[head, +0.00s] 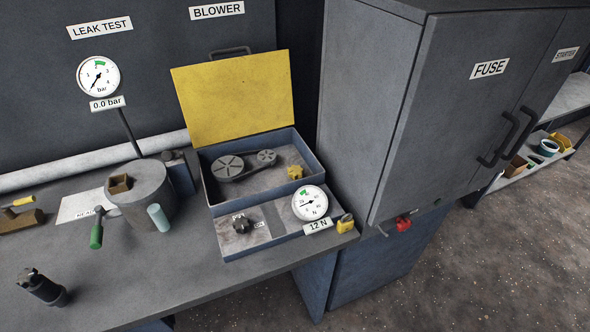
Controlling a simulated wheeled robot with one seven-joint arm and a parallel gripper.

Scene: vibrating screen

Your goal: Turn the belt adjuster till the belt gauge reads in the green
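The belt gauge (310,203) is a round white dial on the front right of the blower box. Its plate (318,225) reads 12 N. The needle points left, below the green band at the dial's upper left. A small yellow star-shaped knob (295,172), which looks like the belt adjuster, sits inside the box right of the belt (246,166) and its two pulleys. A dark knob (241,225) sits on the front panel with small labels beside it. My gripper is not in view.
The box's yellow lid (235,97) stands open. A yellow padlock (345,223) is at the box's right corner. The grey fuse cabinet (400,110) stands close on the right. A grey cylindrical vessel (150,195) is left of the box.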

